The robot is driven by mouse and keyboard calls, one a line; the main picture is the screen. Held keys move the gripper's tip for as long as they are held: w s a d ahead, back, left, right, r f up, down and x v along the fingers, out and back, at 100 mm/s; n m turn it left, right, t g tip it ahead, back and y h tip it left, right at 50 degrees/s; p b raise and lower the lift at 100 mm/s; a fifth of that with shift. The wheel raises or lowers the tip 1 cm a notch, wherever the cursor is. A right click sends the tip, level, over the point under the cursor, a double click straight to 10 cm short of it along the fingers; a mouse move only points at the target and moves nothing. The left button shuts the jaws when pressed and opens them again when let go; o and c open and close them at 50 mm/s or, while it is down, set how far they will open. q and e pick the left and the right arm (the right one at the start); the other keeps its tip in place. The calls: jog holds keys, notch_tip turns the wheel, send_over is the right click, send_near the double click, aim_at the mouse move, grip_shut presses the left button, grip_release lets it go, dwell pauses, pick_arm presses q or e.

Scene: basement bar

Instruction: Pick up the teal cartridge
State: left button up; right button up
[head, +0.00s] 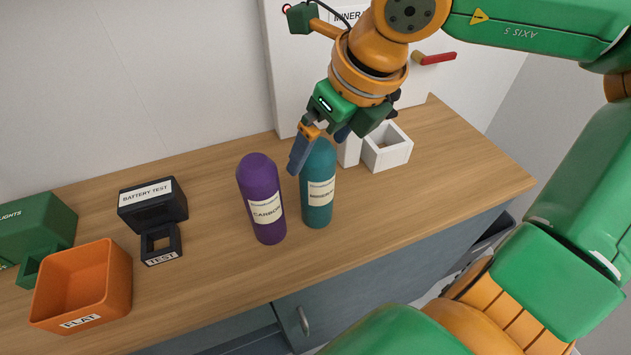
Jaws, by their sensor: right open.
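The teal cartridge (318,193) stands upright on the wooden counter, with a pale label on its front. My right gripper (318,150) comes down from above at the cartridge's top. One blue-grey finger shows in front of the cartridge's upper left side; the other finger is mostly hidden behind the gripper body and the cartridge. The jaws are open, and I cannot tell whether they touch the cartridge. A purple cartridge (261,190) with a pale label stands upright just to the left, close to the visible finger. My left gripper is not in view.
A white square holder (401,154) stands to the right, behind the teal cartridge. A black battery test box (150,207), an orange bin (85,318) marked FLAT and a green box (40,225) are at the left. The counter (400,215) is clear at the front right.

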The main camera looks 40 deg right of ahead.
aim_at(317, 186)
jog(key=p+x, duration=0.1)
jog(key=x, duration=0.5)
jog(key=shift+w+d+f, duration=0.15)
jog(key=shift+w+f, duration=0.05)
grip_shut()
